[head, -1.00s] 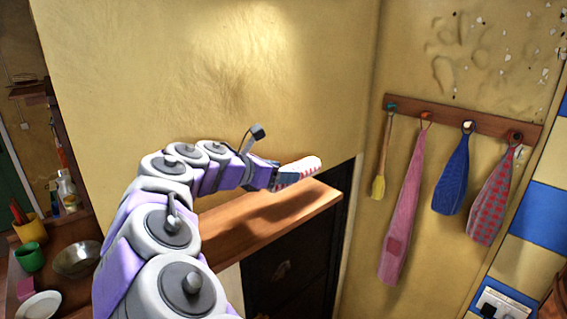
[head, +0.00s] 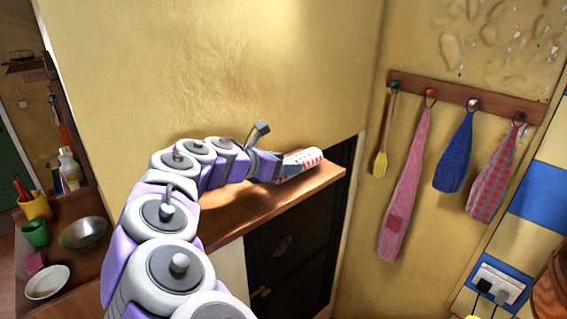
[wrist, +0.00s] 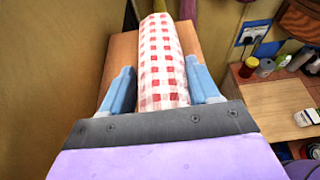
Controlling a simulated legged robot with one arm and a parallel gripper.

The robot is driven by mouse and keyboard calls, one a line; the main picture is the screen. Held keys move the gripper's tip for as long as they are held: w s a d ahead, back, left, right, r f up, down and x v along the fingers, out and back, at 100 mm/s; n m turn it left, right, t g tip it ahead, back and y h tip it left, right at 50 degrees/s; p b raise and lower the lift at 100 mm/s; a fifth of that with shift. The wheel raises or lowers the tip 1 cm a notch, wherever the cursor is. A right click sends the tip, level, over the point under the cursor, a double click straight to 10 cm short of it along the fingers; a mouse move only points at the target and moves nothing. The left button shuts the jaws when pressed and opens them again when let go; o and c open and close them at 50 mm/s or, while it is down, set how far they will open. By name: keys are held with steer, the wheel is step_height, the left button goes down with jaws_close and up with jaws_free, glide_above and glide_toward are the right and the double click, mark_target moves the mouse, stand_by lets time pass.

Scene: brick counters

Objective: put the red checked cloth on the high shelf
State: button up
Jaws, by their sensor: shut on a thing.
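The red checked cloth (wrist: 163,62) is a white roll with red squares, between the two blue fingers of my gripper (wrist: 163,92) in the wrist view. In the head view my gripper (head: 282,168) is shut on the cloth (head: 303,160), which points to the right. The cloth is over the right end of the wooden shelf (head: 318,186). It looks very close to the shelf top; I cannot tell whether it touches. The gripper hides part of the cloth's near end.
A plain wall (head: 240,70) backs the shelf.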

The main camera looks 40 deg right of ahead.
steer(key=shift+x, duration=1.55)
steer(key=o, duration=0.9)
steer(key=shift+s+d, duration=0.15)
steer(key=shift+d, duration=0.15)
steer(key=o, duration=0.3)
steer(key=shift+f+v, duration=0.2)
steer(key=shift+v, duration=0.85)
steer(key=shift+o, duration=0.2)
steer(key=shift+a+r, duration=0.15)
steer(key=shift+a, duration=0.5)
